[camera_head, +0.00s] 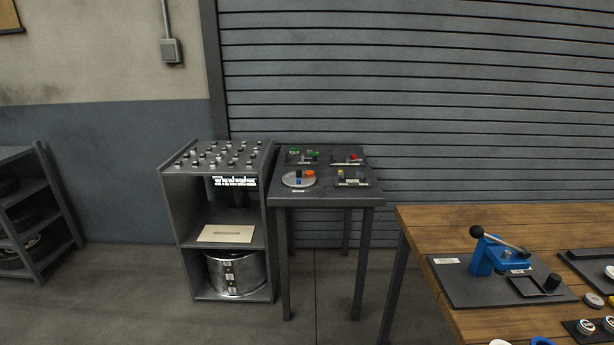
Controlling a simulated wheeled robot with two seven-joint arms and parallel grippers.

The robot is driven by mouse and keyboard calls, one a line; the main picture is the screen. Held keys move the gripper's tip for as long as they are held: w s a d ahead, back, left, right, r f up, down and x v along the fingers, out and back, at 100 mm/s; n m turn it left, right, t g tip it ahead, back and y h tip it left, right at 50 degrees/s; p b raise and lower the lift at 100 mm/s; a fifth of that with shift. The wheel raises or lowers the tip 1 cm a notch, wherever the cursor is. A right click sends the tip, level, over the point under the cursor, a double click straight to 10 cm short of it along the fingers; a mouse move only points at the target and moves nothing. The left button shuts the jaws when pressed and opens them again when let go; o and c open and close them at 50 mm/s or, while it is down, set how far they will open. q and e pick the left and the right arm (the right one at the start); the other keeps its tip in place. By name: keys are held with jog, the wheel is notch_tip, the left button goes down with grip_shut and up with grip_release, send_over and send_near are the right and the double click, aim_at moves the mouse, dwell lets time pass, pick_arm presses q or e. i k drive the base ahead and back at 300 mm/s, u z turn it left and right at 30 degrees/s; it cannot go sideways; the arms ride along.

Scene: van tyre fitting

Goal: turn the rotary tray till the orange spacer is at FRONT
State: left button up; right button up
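The rotary tray (297,181) is a small pale round disc on the front left of the dark grey table. The orange spacer (309,173) sits at the right, slightly rear side of the tray. A dark piece (298,174) stands near the tray's middle and a blue piece (299,182) is near its front. A small white label (298,191) lies in front of the tray; its text is too small to read. Neither of my grippers is in view.
The grey table (330,197) also holds several small dark trays with green, red and other parts. A grey shelf unit (187,210) stands against its left side. A wooden bench (440,225) with a blue lever press (488,256) is at the right. Bare floor lies in front.

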aim_at(289, 179)
jog(key=z, duration=0.55)
jog(key=k, duration=1.35)
jog(key=u, duration=0.05)
jog(key=i, duration=0.55)
jog(key=u, duration=1.25)
jog(key=i, duration=1.7)
jog(key=z, duration=0.2)
